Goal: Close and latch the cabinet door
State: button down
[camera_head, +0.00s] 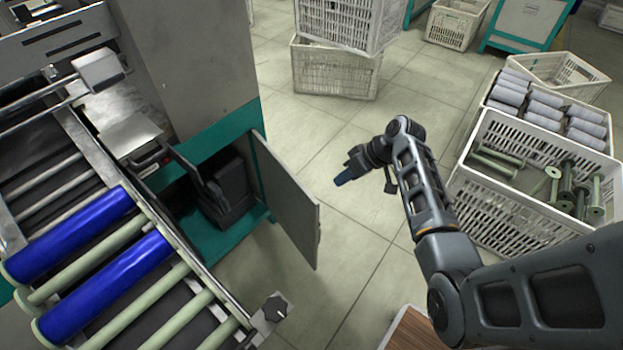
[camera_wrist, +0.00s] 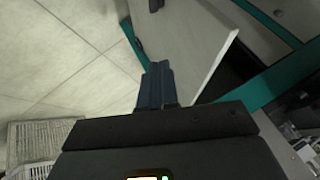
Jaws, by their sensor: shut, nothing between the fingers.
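The cabinet door (camera_head: 289,205) is a flat grey panel that stands open, swung out from the teal-framed cabinet (camera_head: 215,137). The dark interior shows, with a black box-like unit (camera_head: 222,190) inside. My gripper (camera_head: 343,179) is shut and empty, in the air to the right of the door and apart from it in the head view. In the wrist view my gripper (camera_wrist: 155,72) points toward the door panel (camera_wrist: 190,45), whose pale edge slants at the right. I cannot tell the exact gap there. A small dark fitting (camera_wrist: 155,5) shows at the top of the wrist view.
A roller bed with blue rolls (camera_head: 105,290) and a dark knob (camera_head: 275,308) lies left of the door. White crates with spools (camera_head: 500,210) stand at the right, and stacked crates (camera_head: 335,70) at the back. Tiled floor (camera_head: 350,255) around the door is clear.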

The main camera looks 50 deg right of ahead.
jog(key=w+a+f, duration=0.5)
jog(key=w, duration=0.2)
jog(key=shift+y, duration=0.4)
dwell(0.4)
